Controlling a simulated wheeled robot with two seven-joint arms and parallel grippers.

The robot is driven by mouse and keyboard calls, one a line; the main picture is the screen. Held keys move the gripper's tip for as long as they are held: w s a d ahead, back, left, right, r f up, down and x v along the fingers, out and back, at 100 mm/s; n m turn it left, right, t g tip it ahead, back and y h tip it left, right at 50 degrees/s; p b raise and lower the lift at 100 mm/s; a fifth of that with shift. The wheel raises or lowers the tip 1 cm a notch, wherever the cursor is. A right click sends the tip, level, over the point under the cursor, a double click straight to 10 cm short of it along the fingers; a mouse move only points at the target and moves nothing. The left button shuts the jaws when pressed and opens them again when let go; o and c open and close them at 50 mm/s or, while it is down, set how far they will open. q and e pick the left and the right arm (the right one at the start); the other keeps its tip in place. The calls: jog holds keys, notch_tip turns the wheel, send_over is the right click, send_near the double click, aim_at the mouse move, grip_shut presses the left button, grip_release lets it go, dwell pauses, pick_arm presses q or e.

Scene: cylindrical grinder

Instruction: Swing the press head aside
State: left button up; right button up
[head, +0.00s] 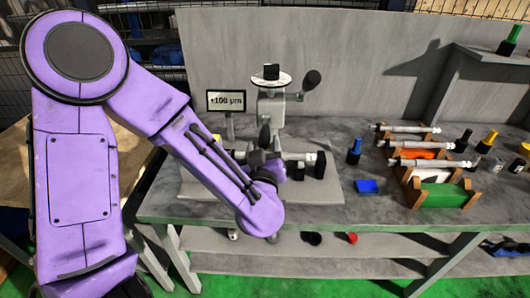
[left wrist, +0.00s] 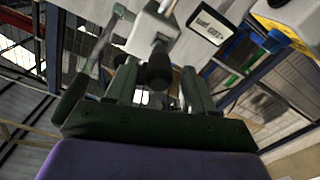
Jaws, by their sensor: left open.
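The press head (head: 271,105) is a pale grey block on an upright post at the back of the bench. It has a white disc with a black block on top, a dark ball-ended lever (head: 311,79) to its right and a dark part hanging below. My left gripper (head: 263,150) is just below and in front of it, partly hidden by my purple arm. In the left wrist view the gripper (left wrist: 158,78) is open. A dark rounded end (left wrist: 159,68) of the press head shows between its fingers; I cannot tell whether they touch it.
A display reading +100 µm (head: 226,101) stands left of the press head. A shaft (head: 300,157) lies across a fixture beside the gripper. To the right are a blue block (head: 367,186), a blue bottle (head: 354,151) and several shafts on racks (head: 444,196).

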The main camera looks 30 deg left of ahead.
aim_at(266, 136)
pick_arm(q)
jog(key=p+x, duration=0.1)
jog(key=x, duration=0.3)
jog(key=shift+w+a+r, duration=0.1)
jog(key=shift+w+a, duration=0.1)
jog(key=shift+w, duration=0.1)
jog(key=shift+s, duration=0.1)
pick_arm(e)
jog(key=shift+r, duration=0.8)
pick_arm(q)
grip_shut()
jog(key=shift+d, duration=0.15)
